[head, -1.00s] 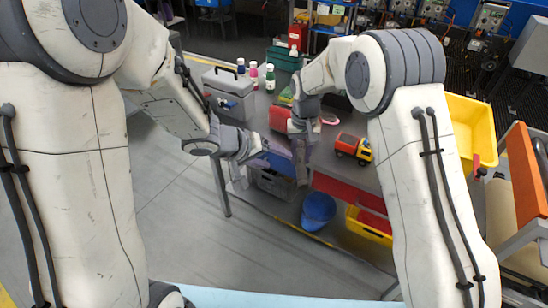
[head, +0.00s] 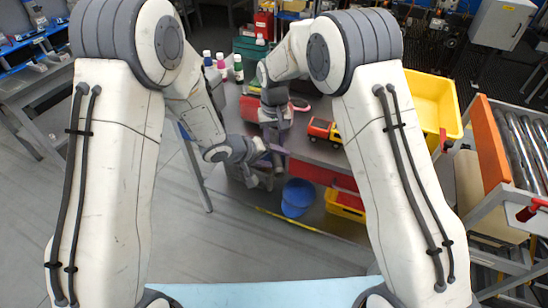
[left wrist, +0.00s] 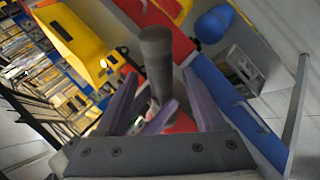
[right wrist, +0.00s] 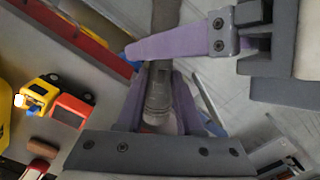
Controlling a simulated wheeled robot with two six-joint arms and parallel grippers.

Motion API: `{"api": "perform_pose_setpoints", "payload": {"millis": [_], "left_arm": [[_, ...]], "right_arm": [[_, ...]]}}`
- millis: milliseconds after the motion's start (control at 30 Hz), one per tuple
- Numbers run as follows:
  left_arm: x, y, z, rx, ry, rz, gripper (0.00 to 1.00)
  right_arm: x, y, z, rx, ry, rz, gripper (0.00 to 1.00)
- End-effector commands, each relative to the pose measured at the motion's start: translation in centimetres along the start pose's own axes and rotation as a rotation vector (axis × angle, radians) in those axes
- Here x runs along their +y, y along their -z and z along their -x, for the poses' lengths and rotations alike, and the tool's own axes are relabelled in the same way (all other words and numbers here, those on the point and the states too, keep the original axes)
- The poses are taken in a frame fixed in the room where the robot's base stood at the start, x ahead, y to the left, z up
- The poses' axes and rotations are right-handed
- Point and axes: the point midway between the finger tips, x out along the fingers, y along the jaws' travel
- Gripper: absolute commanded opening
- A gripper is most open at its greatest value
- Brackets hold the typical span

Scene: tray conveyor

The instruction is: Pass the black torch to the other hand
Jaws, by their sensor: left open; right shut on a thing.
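The black torch (left wrist: 157,62) is a dark grey cylinder. In the left wrist view it stands up between the spread purple fingers of my left gripper (left wrist: 158,80), with a gap on both sides. In the right wrist view the torch (right wrist: 158,98) is held between the fingers of my right gripper (right wrist: 158,78). A purple finger of my left gripper crosses in front of it there. In the head view my left gripper (head: 268,150) and right gripper (head: 279,148) meet beside the bench edge; the torch cannot be made out there.
A red and yellow toy truck (head: 324,131) stands on the grey bench close to the right gripper. Bottles (head: 238,68) stand farther back. A yellow bin (head: 436,98) is at the right, near a roller conveyor (head: 524,135).

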Motion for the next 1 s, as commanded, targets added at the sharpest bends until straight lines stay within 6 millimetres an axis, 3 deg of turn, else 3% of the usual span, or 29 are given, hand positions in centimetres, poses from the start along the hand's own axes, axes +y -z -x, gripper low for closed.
{"api": "perform_pose_setpoints", "payload": {"millis": [300, 367, 500, 567, 600, 700, 1000], "left_arm": [[0.01, 0.03, -0.29, 0.001, 0.000, 0.000, 0.70], [0.01, 0.03, -0.28, 0.001, 0.000, 0.000, 0.51], [0.01, 0.03, -0.27, 0.001, 0.000, 0.000, 0.00], [0.02, 0.03, -0.27, 0.001, 0.000, 0.000, 0.00], [0.08, 0.08, -0.25, 0.002, -0.002, 0.000, 0.00], [0.09, 0.08, -0.25, 0.002, -0.002, -0.001, 0.00], [0.07, 0.07, -0.25, 0.002, -0.001, 0.000, 0.00]], "right_arm": [[-0.01, 0.03, 0.05, 0.001, 0.000, 0.000, 0.00], [-0.01, 0.03, 0.05, 0.001, 0.000, 0.000, 0.00], [-0.01, 0.03, 0.05, 0.001, 0.000, 0.000, 0.00], [-0.01, 0.03, 0.04, 0.001, 0.000, 0.000, 0.00], [-0.01, 0.03, 0.05, 0.001, 0.000, 0.000, 0.39], [-0.01, 0.03, 0.04, 0.001, 0.000, 0.000, 0.70], [-0.01, 0.02, 0.10, 0.001, 0.000, 0.000, 0.70]]}}
